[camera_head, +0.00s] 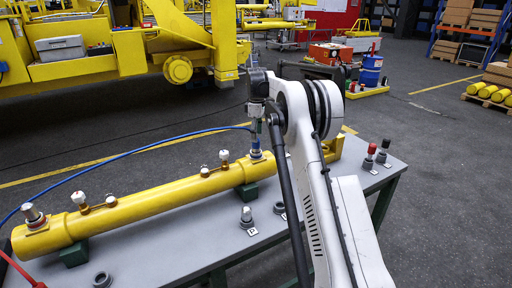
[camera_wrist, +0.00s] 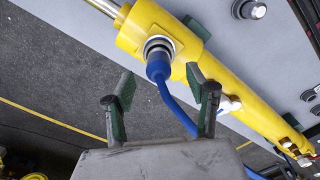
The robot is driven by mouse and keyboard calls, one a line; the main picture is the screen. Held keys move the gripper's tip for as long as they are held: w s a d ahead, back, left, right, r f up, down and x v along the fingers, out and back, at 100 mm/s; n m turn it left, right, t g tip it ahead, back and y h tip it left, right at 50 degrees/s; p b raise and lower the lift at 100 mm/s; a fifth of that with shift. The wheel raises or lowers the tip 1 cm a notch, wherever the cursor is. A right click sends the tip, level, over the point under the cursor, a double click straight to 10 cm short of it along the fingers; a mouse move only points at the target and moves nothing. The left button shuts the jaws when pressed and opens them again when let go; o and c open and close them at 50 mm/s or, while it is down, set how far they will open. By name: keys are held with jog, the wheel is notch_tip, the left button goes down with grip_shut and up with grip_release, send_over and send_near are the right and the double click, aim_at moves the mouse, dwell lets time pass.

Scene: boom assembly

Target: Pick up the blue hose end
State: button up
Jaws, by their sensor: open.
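The blue hose end (camera_wrist: 158,66) sits at a port near one end of the yellow cylinder (camera_wrist: 147,27). Its blue hose (camera_head: 140,152) bends away and runs left across the head view. My gripper (camera_wrist: 160,84) is open, with dark, green-padded fingers apart. In the wrist view the hose end shows ahead of the gap between the fingers, and I see no finger closed on it. In the head view my gripper (camera_head: 256,118) is above the port at the cylinder's right end, and the arm partly hides this area.
The cylinder (camera_head: 150,202) rests on green blocks on a grey table (camera_head: 190,246). White-capped fittings (camera_head: 80,199) stand along it. Small plugs and sockets (camera_head: 247,216) stand at the table's front and right. A red hose (camera_head: 18,270) lies at the lower left.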

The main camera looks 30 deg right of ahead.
aim_at(256, 145)
jog(key=shift+w+f+p, duration=0.2)
jog(key=shift+f+p, duration=0.3)
jog(key=shift+f, duration=2.6)
jog(key=shift+c, duration=0.6)
grip_shut()
jog(key=shift+r, duration=0.1)
